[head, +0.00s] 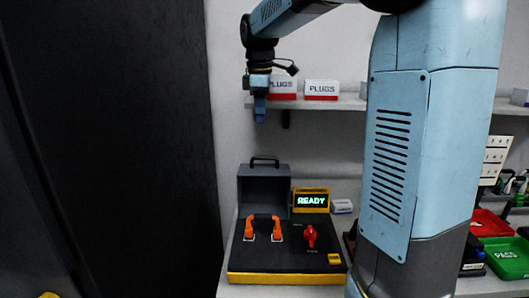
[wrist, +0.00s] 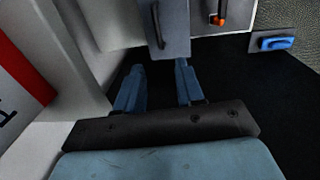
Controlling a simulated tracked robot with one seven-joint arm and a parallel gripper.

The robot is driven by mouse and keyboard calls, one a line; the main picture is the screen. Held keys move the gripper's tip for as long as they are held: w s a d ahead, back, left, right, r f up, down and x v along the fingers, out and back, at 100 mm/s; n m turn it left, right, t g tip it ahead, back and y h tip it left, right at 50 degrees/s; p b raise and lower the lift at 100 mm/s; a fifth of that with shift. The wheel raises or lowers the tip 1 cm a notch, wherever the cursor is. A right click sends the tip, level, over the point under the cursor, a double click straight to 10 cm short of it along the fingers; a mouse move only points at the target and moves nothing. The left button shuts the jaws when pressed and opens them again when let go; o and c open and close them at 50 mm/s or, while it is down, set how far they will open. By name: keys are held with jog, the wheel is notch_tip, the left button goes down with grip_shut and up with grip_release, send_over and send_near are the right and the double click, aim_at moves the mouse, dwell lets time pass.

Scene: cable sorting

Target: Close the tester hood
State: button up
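The tester (head: 285,262) is a dark box with a yellow front edge, on the bench. Its grey hood (head: 264,188) stands raised at the back left, with a dark handle (head: 265,159) on top. An orange cable (head: 262,218) loops between two sockets on the panel. A red knob (head: 310,236) is to its right. My gripper (head: 260,115) hangs above the hood, pointing down and clear of the handle. In the wrist view its two blue fingers (wrist: 158,88) are apart with nothing held between them. A grey part, apparently the hood (wrist: 176,28), lies beyond the fingertips.
A lit READY display (head: 311,200) stands right of the hood. PLUGS boxes (head: 321,90) sit on a wall shelf (head: 340,102) close behind my gripper. A tall dark panel (head: 120,150) fills the left. Green (head: 505,256) and red (head: 488,223) bins are at right.

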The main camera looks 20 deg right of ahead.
aim_at(261, 159)
jog(key=f, duration=0.8)
jog(key=w+f, duration=0.1)
jog(key=f, duration=0.4)
jog(key=shift+d, duration=0.2)
grip_shut()
